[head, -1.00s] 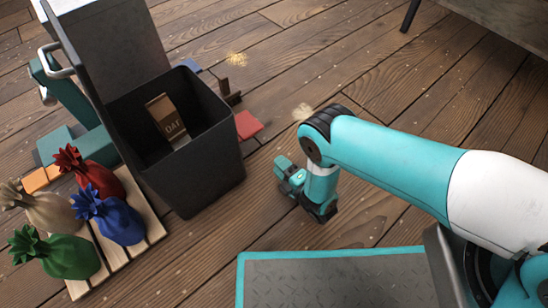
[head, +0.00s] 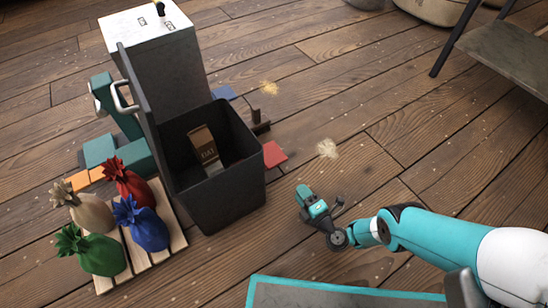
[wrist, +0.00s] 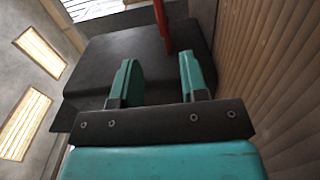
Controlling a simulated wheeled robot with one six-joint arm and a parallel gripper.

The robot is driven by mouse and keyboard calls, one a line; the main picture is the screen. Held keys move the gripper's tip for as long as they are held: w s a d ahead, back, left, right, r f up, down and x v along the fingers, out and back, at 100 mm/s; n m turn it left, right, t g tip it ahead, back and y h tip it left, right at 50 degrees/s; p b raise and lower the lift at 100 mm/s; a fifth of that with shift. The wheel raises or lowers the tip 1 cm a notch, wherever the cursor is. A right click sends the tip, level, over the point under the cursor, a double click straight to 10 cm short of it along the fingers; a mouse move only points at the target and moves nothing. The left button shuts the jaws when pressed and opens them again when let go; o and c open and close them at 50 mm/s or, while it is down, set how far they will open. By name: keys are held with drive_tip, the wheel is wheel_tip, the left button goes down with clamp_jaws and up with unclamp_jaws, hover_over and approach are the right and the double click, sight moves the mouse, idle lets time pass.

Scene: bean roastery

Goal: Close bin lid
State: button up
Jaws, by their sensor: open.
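The dark bin (head: 222,190) stands on the floor left of centre in the head view, its top uncovered. Its lid (head: 139,100) stands upright along the left rim, with a light bar handle (head: 122,96) on its outer side. A brown packet (head: 203,147) shows inside the bin. My gripper (head: 306,197) is low over the floor to the right of the bin, apart from it. In the wrist view my gripper (wrist: 160,66) has its two teal fingers spread with nothing held between them. A dark boxy surface (wrist: 95,60) lies beyond the fingers.
A pallet (head: 140,262) with several coloured sacks stands left of the bin. A grey cabinet (head: 165,65) is behind it, with teal blocks (head: 118,152) to the left. A red flat piece (head: 274,155) lies by the bin's right side. Floor at right is mostly clear.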

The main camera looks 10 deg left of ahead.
sight(274, 157)
drive_tip(key=b+x, duration=1.5)
drive_tip(key=shift+w+a+f, duration=0.25)
drive_tip(key=shift+f, duration=0.05)
drive_tip(key=shift+w+a+r+b, duration=0.25)
drive_tip(key=shift+w+a+b, duration=0.2)
drive_tip(key=shift+b, duration=0.2)
clamp_jaws()
drive_tip(key=shift+w+d, duration=0.1)
drive_tip(key=shift+d, duration=0.05)
